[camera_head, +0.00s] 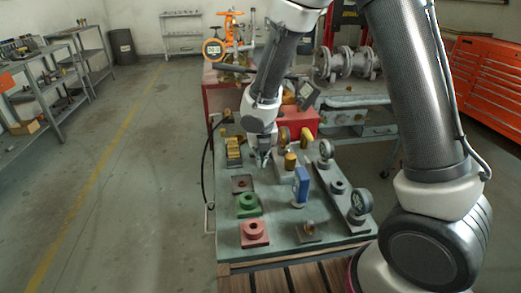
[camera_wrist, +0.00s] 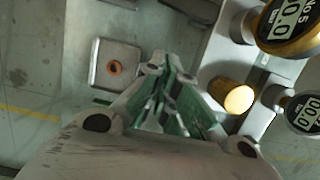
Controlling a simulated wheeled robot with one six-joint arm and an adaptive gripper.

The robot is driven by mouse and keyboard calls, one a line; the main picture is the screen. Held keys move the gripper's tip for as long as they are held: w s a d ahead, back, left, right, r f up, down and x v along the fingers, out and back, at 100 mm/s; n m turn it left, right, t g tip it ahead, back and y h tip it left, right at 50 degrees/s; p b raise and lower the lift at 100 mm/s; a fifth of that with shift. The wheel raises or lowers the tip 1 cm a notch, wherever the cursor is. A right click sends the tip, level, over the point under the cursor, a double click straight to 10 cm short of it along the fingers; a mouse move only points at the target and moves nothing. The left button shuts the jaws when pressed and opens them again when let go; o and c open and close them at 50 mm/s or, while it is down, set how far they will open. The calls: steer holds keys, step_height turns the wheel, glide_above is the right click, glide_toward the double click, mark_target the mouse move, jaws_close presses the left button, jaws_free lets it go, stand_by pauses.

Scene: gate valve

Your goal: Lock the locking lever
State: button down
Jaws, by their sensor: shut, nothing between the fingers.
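My gripper (camera_head: 264,163) points down above the middle-back of the green-grey work board (camera_head: 278,222). Its fingers are shut and empty; they also show in the wrist view (camera_wrist: 170,105). A yellow cylinder (camera_head: 290,161) stands just right of the fingers and shows in the wrist view (camera_wrist: 231,95). A blue upright piece (camera_head: 301,184) stands on the board, nearer the front. I cannot tell for certain which part is the locking lever. My gripper appears apart from all of these, though the exact gap is unclear.
A green fitting (camera_head: 249,204) and a red fitting (camera_head: 254,232) sit at the front left. A yellow stepped block (camera_head: 234,149) is at the back left. A red tool cabinet (camera_head: 487,80) stands far right. The left floor is clear.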

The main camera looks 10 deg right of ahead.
steer(key=shift+x, duration=0.9)
steer(key=shift+w+d+f, duration=0.1)
steer(key=shift+w+f, duration=0.1)
steer(key=shift+f, duration=0.95)
steer(key=shift+w+r, duration=0.1)
steer(key=shift+w, duration=1.95)
